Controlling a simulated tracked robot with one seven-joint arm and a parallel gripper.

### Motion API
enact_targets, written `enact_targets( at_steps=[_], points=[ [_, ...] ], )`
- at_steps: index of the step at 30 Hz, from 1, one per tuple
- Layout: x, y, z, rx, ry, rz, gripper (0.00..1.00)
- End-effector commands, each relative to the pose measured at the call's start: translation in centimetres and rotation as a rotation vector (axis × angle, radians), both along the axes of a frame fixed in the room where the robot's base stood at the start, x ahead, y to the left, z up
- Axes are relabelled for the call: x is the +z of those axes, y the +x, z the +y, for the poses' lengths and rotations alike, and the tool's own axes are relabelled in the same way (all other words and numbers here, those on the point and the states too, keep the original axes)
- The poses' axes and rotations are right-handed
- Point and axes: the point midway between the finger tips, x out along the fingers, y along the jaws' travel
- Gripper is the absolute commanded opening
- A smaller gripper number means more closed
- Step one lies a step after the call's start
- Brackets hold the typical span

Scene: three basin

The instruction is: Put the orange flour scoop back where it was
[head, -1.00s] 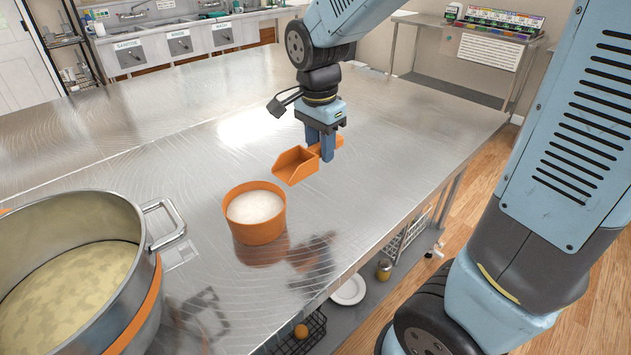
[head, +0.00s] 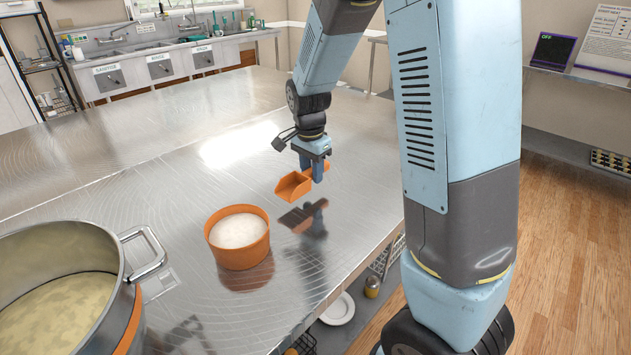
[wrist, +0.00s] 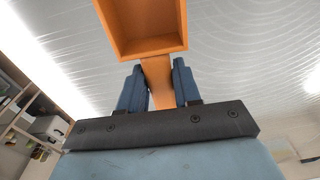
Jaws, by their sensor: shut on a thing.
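The orange flour scoop (head: 293,186) is held above the steel table (head: 110,185), its open end toward the left in the head view. My gripper (head: 312,173) is shut on the scoop's handle. In the wrist view the handle lies between the fingers of my gripper (wrist: 159,90), and the scoop's square, hollow bowl (wrist: 142,25) shows above them. The scoop's reflection shows on the table below it. An orange tub (head: 240,255) with white flour (head: 238,231) stands on the table to the left and nearer than the scoop.
A big steel pot (head: 128,290) with pale contents stands at the near left, its handle (head: 147,252) toward the tub. Table surface around and behind the scoop is clear. A shelf below holds a plate (head: 338,308) and a jar (head: 372,287). Sinks (head: 160,70) line the back.

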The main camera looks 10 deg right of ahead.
Motion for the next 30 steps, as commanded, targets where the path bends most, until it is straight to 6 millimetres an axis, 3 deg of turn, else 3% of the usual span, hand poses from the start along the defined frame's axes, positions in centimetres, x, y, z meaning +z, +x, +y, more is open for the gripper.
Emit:
enact_targets(
  at_steps=[8,15,25,26,30],
  points=[
    [-1.1,0.9,-0.4,-0.001,-0.001,0.001,0.00],
    [-4.0,0.9,-0.4,-0.001,-0.001,0.001,0.00],
    [-4.3,0.9,-0.4,0.000,0.000,0.000,0.00],
    [-4.3,0.9,-0.4,0.000,0.000,0.000,0.34],
    [-4.3,0.9,-0.4,0.000,0.001,-0.001,0.47]
  ],
)
